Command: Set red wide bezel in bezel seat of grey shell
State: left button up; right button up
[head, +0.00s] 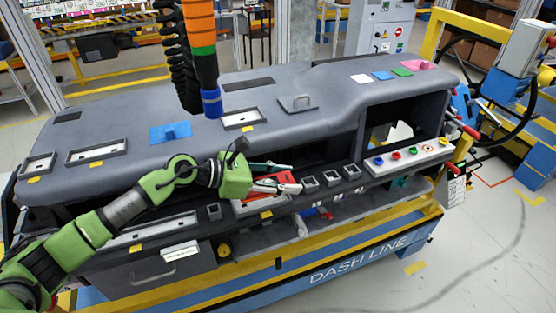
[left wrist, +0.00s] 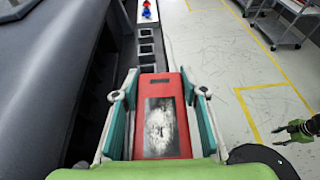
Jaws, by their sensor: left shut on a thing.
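The red wide bezel (head: 287,179) is between the fingers of my left gripper (head: 272,178), over the front ledge of the grey shell (head: 150,173). In the left wrist view the red bezel (left wrist: 174,76) lies lengthwise between the two teal fingers of the left gripper (left wrist: 160,105), which is shut on it. A pale scratched panel shows within its red border. A light framed recess (head: 250,208) lies under the gripper, partly hidden. I cannot tell whether the bezel touches it. My right gripper (left wrist: 296,131) is at the right edge of the left wrist view, apart from the shell, fingers apart and empty.
Several small square sockets (head: 332,178) run along the ledge right of the bezel, then a panel of coloured buttons (head: 405,155). An orange and black hanging tool (head: 203,50) comes down above the shell. Clear floor lies beside the shell.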

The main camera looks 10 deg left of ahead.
pick_arm(q)
jog(key=w+a, duration=0.2)
jog(key=shift+w+a+n, duration=0.1)
jog(key=shift+a+n, duration=0.2)
jog(key=shift+d+t, duration=0.1)
jog(key=shift+t, duration=0.2)
pick_arm(e)
jog(key=shift+r, duration=0.45)
jog(key=shift+d, duration=0.15)
jog(key=shift+r, duration=0.2)
pick_arm(q)
jog(key=f+b, duration=0.5)
jog(key=f, duration=0.1)
jog(key=shift+s, duration=0.2)
pick_arm(e)
notch_tip(320, 180, down, 6)
jog(key=shift+r, duration=0.1)
pick_arm(q)
jog(key=shift+f, duration=0.1)
jog(key=o, duration=1.2)
jog(key=shift+f, duration=0.15)
